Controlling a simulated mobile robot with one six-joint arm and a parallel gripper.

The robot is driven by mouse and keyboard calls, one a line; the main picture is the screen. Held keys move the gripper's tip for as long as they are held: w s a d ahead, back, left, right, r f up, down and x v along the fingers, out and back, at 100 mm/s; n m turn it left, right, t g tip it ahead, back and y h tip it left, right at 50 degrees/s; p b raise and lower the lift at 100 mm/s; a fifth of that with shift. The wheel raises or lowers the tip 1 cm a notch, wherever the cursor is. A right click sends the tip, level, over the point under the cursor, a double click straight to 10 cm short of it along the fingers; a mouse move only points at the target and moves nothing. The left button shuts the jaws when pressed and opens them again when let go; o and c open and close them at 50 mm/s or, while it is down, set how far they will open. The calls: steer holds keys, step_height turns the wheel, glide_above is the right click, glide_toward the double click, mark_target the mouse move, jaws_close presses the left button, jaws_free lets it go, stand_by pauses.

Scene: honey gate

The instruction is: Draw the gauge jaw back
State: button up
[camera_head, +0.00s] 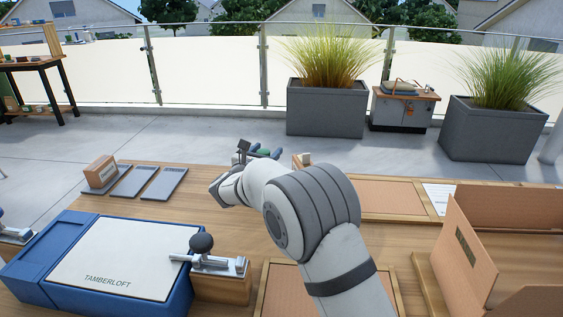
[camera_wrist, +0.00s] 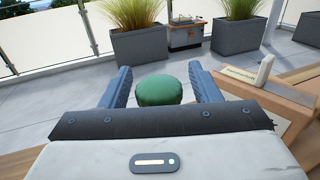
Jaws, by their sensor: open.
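My gripper (camera_wrist: 160,72) is open in the wrist view, with one blue finger on each side of a rounded green knob (camera_wrist: 159,91). A gap shows between the knob and each finger at this angle; I cannot tell how deep it sits between them. In the head view my gripper (camera_head: 258,151) is mostly hidden behind my arm, and a bit of green (camera_head: 264,152) shows there. A wooden block (camera_wrist: 270,103) with an upright pale piece (camera_wrist: 264,70) stands right of the fingers. I cannot tell which part is the gauge jaw.
A blue case (camera_head: 95,262) marked TAMBERLOFT and a black-knobbed clamp (camera_head: 205,262) are at the front left. Grey plates (camera_head: 163,184) lie behind them. An open cardboard box (camera_head: 520,240) stands at the right. Planters (camera_head: 326,108) stand beyond the table.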

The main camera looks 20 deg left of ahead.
steer(key=shift+s+a+b, duration=0.15)
steer(key=shift+s+b, duration=0.15)
steer(key=shift+s, duration=1.35)
steer(key=shift+s+a+b, duration=0.1)
steer(key=shift+s+b, duration=0.15)
steer(key=shift+s, duration=1.35)
